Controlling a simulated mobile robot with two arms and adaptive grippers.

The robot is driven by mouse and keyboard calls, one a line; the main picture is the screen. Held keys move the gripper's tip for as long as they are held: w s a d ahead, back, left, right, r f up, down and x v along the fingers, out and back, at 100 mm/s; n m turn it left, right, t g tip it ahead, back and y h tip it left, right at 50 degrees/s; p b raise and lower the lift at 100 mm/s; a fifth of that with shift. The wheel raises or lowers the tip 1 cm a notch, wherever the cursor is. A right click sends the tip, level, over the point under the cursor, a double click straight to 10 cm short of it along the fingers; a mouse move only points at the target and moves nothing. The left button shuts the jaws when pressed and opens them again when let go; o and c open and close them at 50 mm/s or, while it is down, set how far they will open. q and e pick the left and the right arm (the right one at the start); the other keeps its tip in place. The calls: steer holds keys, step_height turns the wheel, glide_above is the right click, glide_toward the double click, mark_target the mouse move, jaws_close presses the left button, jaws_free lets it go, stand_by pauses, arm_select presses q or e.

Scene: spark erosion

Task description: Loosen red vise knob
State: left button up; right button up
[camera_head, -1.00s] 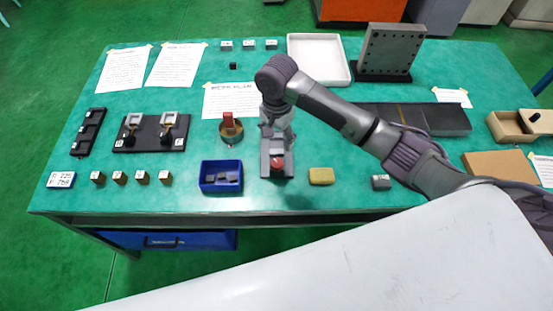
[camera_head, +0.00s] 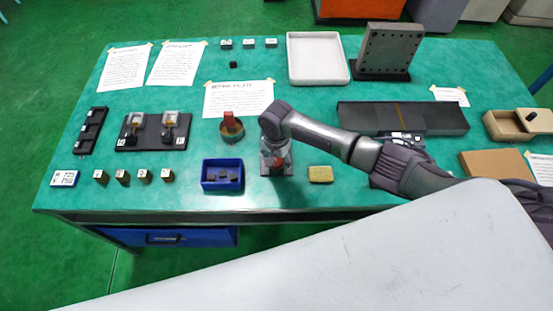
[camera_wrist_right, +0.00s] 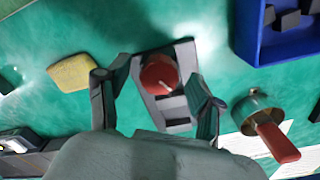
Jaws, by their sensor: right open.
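The red vise knob (camera_wrist_right: 159,75) is a round red disc with a pale line on it, at one end of the small grey vise (camera_wrist_right: 176,112). In the head view the knob (camera_head: 283,163) shows only in part under my right gripper (camera_head: 275,158). In the right wrist view my right gripper (camera_wrist_right: 155,92) is open, with one finger on each side of the vise and knob. Gaps show between the fingers and the knob, and nothing is held. My left gripper is not in view.
A blue bin (camera_head: 237,174) with dark blocks stands just left of the vise. A brass pot with a red handle (camera_head: 231,128) is behind it. A yellow block (camera_head: 320,174) lies to the right. Bare green table (camera_head: 200,240) shows little at the front edge.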

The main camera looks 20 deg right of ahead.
steer(key=shift+c, duration=0.3)
steer(key=c, duration=1.1)
